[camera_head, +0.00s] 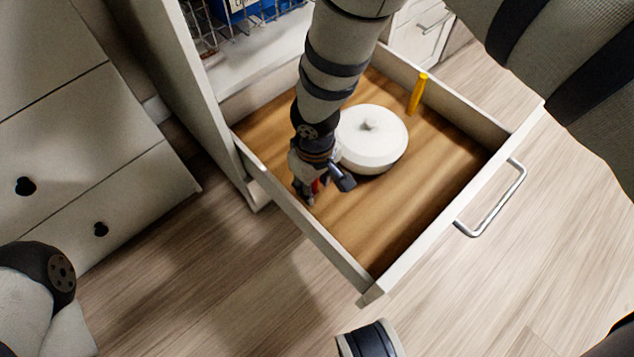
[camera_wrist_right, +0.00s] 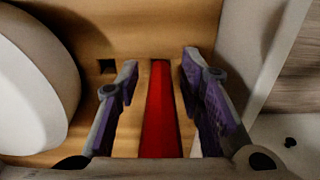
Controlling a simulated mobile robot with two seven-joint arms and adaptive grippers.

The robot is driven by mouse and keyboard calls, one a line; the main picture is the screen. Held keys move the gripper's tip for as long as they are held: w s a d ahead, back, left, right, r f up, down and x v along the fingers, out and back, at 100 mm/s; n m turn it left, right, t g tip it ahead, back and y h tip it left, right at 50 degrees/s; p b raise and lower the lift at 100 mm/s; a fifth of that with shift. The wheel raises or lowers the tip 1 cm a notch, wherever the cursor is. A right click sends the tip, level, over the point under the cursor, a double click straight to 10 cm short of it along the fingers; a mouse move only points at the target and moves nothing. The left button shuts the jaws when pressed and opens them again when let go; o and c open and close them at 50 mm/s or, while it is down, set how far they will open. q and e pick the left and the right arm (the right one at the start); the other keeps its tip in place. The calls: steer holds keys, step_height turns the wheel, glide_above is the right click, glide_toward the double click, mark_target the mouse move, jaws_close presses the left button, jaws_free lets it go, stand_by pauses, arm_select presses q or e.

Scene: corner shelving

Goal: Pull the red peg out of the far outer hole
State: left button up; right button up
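The red peg (camera_wrist_right: 161,115) runs between the two fingers of my right gripper (camera_wrist_right: 160,68) in the right wrist view. Gaps show on both sides of it, so the gripper is open around the peg. The peg's far end meets the wooden drawer floor; I cannot tell how deep it sits. A square hole (camera_wrist_right: 107,66) shows left of the peg, and a dark spot shows behind the right finger. In the head view, my right gripper (camera_head: 322,188) is low by the drawer's left wall, mostly hiding the red peg (camera_head: 315,186). My left gripper is not in view.
The open drawer (camera_head: 437,250) holds a white lidded pot (camera_head: 372,140) right beside my right gripper. A yellow peg (camera_head: 417,95) stands near the back right. The drawer's left wall (camera_head: 318,232) is close to the gripper. The front right floor is clear.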

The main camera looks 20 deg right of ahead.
mark_target(317, 182)
steer(key=shift+s+d+f+g, duration=0.15)
steer(key=shift+s+f+g, duration=0.15)
steer(key=shift+s+f, duration=0.5)
jaws_close()
steer(key=shift+r, duration=0.1)
steer(key=shift+w+r+p, duration=0.25)
steer(key=shift+r+p, duration=0.55)
steer(key=shift+r, duration=0.2)
steer(key=shift+w+r+p, duration=0.15)
steer(key=shift+r+p, duration=0.4)
steer(key=shift+r, duration=0.3)
steer(key=shift+r+p, duration=1)
steer(key=shift+r, duration=0.3)
